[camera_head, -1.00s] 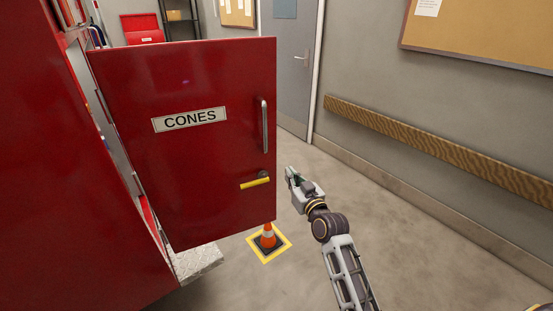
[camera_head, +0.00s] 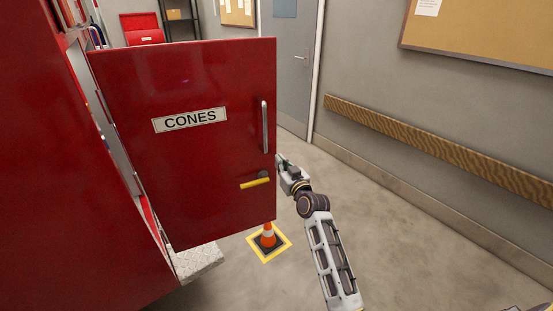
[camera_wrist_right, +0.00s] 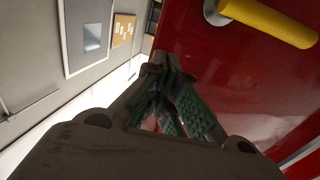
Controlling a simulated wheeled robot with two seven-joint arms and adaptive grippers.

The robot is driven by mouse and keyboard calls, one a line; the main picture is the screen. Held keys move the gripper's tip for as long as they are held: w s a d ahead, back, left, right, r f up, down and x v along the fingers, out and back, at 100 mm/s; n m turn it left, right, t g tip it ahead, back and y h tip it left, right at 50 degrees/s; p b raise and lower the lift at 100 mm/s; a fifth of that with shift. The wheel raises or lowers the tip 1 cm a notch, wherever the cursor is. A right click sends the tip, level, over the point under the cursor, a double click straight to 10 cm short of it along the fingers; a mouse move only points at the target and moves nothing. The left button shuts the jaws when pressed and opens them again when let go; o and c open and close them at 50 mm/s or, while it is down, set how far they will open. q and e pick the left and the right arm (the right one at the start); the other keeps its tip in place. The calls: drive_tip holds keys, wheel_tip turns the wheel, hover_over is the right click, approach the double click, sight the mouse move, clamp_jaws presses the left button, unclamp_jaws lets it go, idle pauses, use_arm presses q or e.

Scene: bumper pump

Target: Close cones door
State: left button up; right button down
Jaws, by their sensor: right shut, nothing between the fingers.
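The red cones door (camera_head: 185,165), labelled CONES (camera_head: 190,119), stands swung open from the red truck body (camera_head: 50,190). It has a silver vertical bar (camera_head: 264,126) and a yellow lever handle (camera_head: 255,184) near its free edge. My right gripper (camera_head: 281,160) is just right of that free edge, at a height between bar and lever. It is shut and empty. In the right wrist view the shut fingers (camera_wrist_right: 168,95) show before the red door (camera_wrist_right: 240,85), with the yellow handle (camera_wrist_right: 265,20) at upper right. Contact with the door cannot be told. My left gripper is not in view.
An orange traffic cone (camera_head: 268,236) stands on a yellow-edged floor square (camera_head: 280,252) below the door's free edge. A wall with a wooden rail (camera_head: 430,148) runs along the right. Open floor (camera_head: 400,245) lies between door and wall.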

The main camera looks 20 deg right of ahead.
sight(274, 154)
drive_tip(key=shift+w+a, duration=0.2)
drive_tip(key=shift+w, duration=1.65)
